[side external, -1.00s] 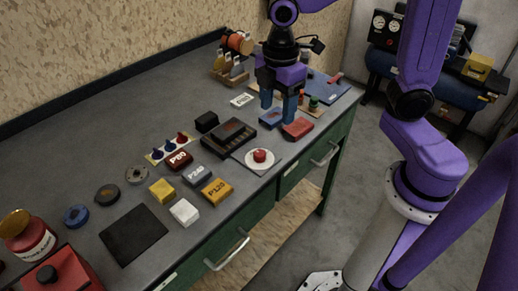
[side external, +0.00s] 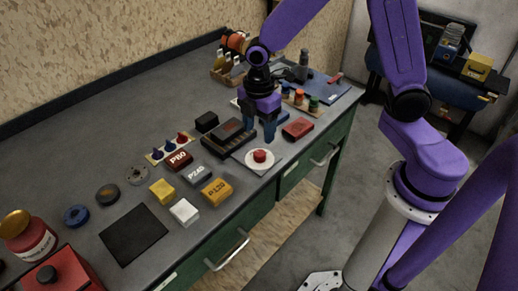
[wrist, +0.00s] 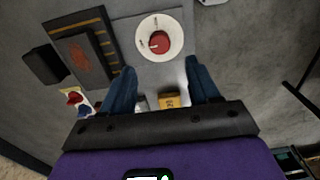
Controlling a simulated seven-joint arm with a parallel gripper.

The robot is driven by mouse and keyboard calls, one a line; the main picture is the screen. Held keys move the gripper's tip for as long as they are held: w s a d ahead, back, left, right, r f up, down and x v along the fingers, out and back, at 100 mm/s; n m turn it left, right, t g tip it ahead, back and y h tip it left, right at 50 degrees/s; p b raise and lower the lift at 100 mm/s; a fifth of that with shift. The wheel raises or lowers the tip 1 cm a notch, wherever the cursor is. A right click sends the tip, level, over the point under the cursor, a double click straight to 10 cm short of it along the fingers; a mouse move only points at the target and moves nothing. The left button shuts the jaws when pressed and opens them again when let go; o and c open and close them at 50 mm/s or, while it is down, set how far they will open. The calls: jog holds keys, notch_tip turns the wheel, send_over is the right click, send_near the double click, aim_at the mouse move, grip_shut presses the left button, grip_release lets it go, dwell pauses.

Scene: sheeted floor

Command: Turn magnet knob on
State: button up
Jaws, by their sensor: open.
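The magnet knob (side external: 260,156) is a small red round knob on a white disc, set on a grey square plate near the bench's front edge. In the wrist view the knob (wrist: 160,42) shows a pointer mark at its left side. Small dial markings on the disc are too small to read surely. My gripper (side external: 260,134) points down just behind the knob, above the bench and apart from it. In the wrist view my gripper (wrist: 160,68) has its blue fingers spread wide, with nothing between them. The knob lies ahead of the fingertips.
A black box with a ribbed top (side external: 228,138) stands left of the gripper. A red block (side external: 297,128) lies to its right. Sanding blocks, including an orange one (side external: 216,191), lie left of the knob. Bare bench top lies further left and back.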

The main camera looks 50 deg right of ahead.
aim_at(259, 154)
jog(key=shift+f, duration=4)
jog(key=c, duration=1)
